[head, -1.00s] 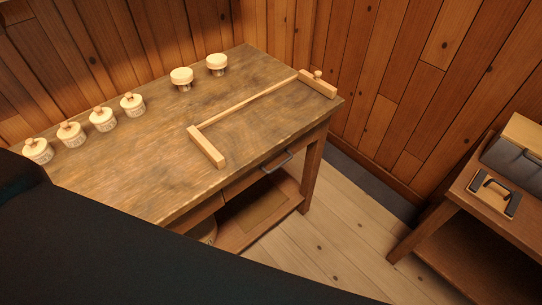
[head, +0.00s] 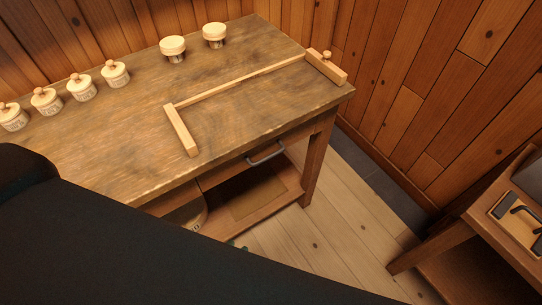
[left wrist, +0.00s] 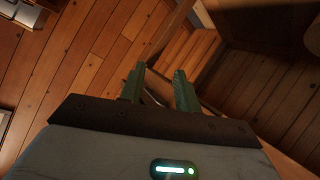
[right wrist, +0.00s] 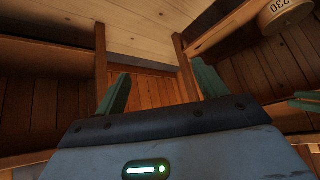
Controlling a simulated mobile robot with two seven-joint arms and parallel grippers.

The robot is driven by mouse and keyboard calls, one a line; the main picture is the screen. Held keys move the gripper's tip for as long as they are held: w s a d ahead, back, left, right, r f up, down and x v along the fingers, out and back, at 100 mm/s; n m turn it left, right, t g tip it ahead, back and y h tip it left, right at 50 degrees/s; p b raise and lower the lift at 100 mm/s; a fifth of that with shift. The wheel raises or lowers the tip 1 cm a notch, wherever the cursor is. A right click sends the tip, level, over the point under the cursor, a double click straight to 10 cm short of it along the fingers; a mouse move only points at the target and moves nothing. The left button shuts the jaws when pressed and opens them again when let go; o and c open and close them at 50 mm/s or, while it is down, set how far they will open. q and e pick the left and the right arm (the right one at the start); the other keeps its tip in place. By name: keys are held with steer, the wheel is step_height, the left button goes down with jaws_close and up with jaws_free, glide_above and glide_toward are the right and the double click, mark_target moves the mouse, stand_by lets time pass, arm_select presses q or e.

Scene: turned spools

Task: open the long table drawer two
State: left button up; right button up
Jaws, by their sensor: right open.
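The long table (head: 240,100) has a drawer front (head: 230,172) under its top with a dark grey bar handle (head: 266,154). The drawer looks flush with the table, so shut. My dark arm covers the lower left of the head view. My right gripper (right wrist: 160,90) is open and empty.
Several lidded jars (head: 82,87), two round-topped wooden pieces (head: 173,48) and a wooden frame (head: 181,130) are on the tabletop. A lower shelf (head: 250,220) lies beneath. A side table (head: 470,225) stands right, with bare floor (head: 325,235) between. A labelled round container (right wrist: 285,14) shows near my right gripper.

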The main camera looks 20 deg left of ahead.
arm_select(q)
steer(key=w+n+t+h+b, duration=0.2)
steer(key=w+n+t+b, duration=0.3)
steer(key=w, duration=0.6)
steer(key=n+t+b, duration=0.2)
steer(key=b, duration=0.2)
glide_toward(266, 157)
steer(key=w, duration=0.2)
steer(key=x, duration=0.6)
steer(key=shift+w+d, duration=0.1)
steer(key=shift+d, duration=0.3)
steer(key=shift+w+d, duration=0.2)
steer(key=shift+w, duration=0.6)
arm_select(e)
step_height(266, 157, down, 9)
steer(key=s, duration=0.1)
steer(key=shift+a+r+g, duration=0.15)
steer(key=shift+a+g, duration=0.15)
arm_select(q)
jaws_close()
arm_select(e)
steer(key=shift+d, duration=0.1)
